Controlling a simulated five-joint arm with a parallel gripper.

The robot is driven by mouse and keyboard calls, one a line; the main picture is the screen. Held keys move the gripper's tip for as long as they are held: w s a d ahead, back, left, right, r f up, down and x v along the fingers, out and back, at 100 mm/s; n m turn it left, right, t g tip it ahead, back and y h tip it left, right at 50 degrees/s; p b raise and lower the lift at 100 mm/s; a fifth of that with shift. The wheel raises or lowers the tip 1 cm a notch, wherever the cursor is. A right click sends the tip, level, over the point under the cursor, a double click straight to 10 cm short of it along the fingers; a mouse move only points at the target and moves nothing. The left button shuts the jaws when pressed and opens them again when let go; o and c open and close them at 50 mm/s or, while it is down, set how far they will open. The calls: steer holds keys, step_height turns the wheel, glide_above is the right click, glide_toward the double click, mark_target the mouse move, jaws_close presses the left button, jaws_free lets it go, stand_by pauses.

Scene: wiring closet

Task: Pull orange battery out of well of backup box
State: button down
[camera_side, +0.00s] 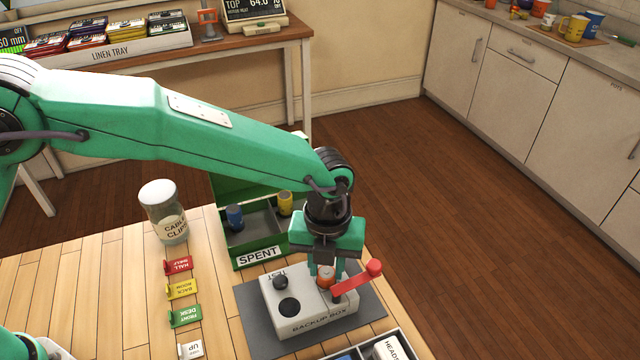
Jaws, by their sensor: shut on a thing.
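The white backup box (298,317) stands on a grey mat (247,318) near the table's right edge. It has a dark round knob or button, a dark round opening and a red lever (357,279) on its right side. The orange battery (326,274) shows at the box's top, between the jaws of my gripper (327,276). My gripper points down over the box and is shut on the battery. The battery's lower part is hidden, so I cannot tell how deep it sits in the well.
A green SPENT bin (258,257) behind the box holds a blue battery (235,217) and a yellow battery (285,203). A jar of cable clips (163,212) and several coloured tags (183,288) are to the left. A partitioned tray (412,349) is at the front right.

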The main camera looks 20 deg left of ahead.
mark_target(326, 271)
steer(key=shift+r, duration=0.85)
stand_by(0.6)
steer(key=shift+r, duration=2.4)
